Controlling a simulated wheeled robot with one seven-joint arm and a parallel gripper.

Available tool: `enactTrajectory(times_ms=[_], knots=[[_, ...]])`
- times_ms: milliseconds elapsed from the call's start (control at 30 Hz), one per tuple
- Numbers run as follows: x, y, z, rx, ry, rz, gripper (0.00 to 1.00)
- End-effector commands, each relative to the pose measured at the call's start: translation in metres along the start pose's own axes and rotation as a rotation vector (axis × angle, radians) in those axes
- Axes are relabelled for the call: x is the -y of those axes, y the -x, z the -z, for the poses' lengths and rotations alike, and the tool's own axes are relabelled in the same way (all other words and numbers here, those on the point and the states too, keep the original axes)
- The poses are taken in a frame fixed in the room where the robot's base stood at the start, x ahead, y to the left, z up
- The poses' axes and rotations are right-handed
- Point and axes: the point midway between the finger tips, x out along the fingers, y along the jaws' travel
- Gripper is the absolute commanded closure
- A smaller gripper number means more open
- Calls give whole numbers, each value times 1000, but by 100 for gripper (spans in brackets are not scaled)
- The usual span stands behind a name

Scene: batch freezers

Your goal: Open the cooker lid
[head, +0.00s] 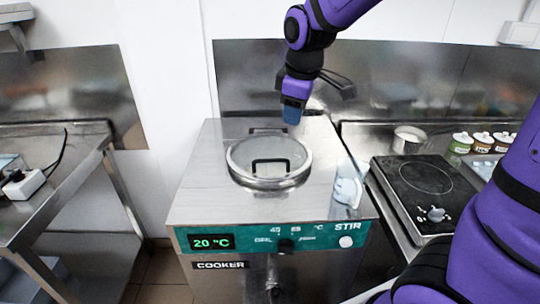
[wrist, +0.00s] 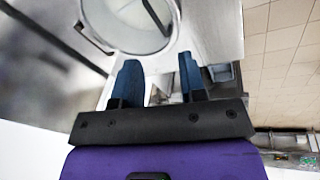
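The cooker (head: 195,190) is a steel cabinet with a teal front panel reading 20 °C. Its round glass lid (head: 240,157) lies flat and closed on top, with a black handle (head: 270,161) on it and a dark bracket (head: 267,131) at its back edge. The lid (wrist: 112,28) and its handle (wrist: 155,17) also show at the top of the wrist view. My gripper (head: 292,114) hangs above the back of the cooker, behind and slightly right of the lid, apart from it. In the wrist view its two blue fingers (wrist: 161,75) are spread with nothing between them.
A clear jug (head: 347,188) stands at the cooker top's right edge. Further right are a black hotplate (head: 425,178), a steel pot (head: 408,139) and several lidded jars (head: 461,142). A steel table (head: 70,180) stands left, across a gap. A steel backsplash (head: 400,80) is behind.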

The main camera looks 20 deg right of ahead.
Motion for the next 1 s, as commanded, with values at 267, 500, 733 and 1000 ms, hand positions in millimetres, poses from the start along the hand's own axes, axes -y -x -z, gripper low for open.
enactTrajectory(times_ms=[267,500,733,1000], knots=[[-13,-62,43,66,275,21,62],[-15,-82,53,82,348,25,62],[-15,-112,50,84,348,27,62],[-14,-158,46,83,347,26,62]])
